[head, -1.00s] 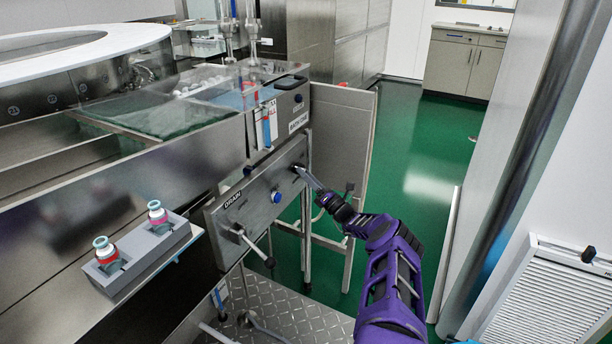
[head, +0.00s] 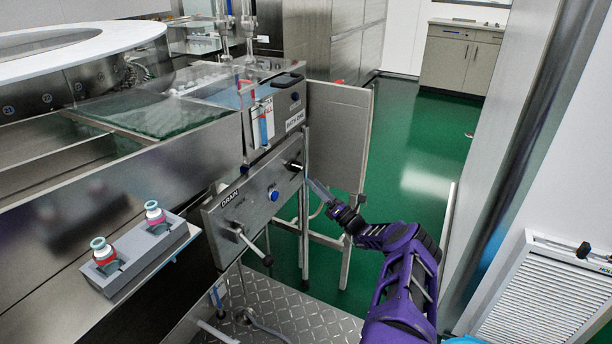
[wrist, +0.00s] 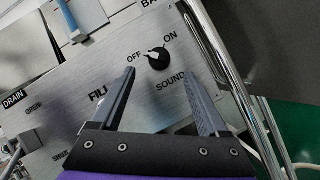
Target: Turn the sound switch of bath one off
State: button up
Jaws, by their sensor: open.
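The sound switch (wrist: 158,58) is a round black knob with a white pointer on a steel panel, between OFF and ON labels and above SOUND. In the wrist view its white pointer points left, toward OFF. In the head view the knob (head: 293,166) sits at the panel's upper right, below the BATH ONE label (head: 296,120). My gripper (wrist: 158,75) is open and empty, its two fingers framing the knob from in front. In the head view my gripper (head: 314,186) is right of and below the knob, apart from it.
The DRAIN panel (head: 240,205) carries a blue button (head: 274,195) and a lever (head: 252,246). A steel door panel (head: 338,135) stands behind my gripper. Two small bottles (head: 155,213) sit in a grey holder at left. Green floor is clear at right.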

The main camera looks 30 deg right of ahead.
jog(key=v, duration=1.1)
